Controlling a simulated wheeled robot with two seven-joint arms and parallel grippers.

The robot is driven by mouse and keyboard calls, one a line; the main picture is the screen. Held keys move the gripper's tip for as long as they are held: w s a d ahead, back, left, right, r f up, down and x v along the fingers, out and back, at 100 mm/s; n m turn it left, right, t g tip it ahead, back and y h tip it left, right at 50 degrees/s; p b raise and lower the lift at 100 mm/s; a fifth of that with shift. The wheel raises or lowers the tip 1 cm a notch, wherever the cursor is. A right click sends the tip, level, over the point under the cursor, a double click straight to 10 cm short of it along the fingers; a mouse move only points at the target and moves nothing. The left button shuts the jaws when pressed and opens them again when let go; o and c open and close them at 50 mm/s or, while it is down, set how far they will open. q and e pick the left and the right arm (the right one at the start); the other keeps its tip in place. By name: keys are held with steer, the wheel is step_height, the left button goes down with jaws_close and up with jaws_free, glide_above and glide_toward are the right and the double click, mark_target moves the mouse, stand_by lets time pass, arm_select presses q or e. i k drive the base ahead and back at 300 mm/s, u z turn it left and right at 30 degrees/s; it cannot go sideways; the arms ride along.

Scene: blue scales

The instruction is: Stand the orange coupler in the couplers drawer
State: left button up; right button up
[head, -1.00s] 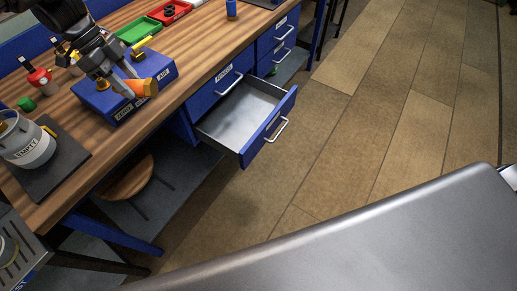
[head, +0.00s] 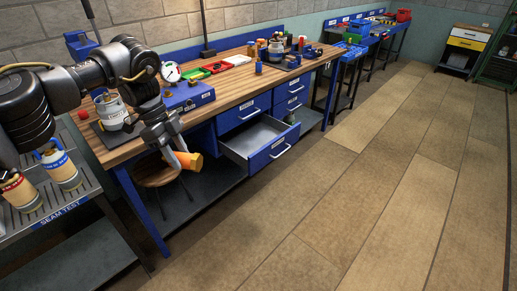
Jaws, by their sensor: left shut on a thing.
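The orange coupler (head: 190,161) is held in my left gripper (head: 176,153), which is shut on it. The coupler lies tilted, its wide end toward the right. In the picture it shows just left of the open couplers drawer (head: 271,153), in front of the bench. The drawer is a blue-fronted, grey-lined tray pulled out from the bench; the visible part of its floor is bare. Its front label is too small to read. My right gripper is out of view.
A round stool (head: 156,171) stands under the bench. The seam test rack (head: 75,203) is at left; floor at right is clear.

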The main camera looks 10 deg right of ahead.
mark_target(253, 134)
steer(key=z, duration=1.2)
steer(key=i, duration=0.75)
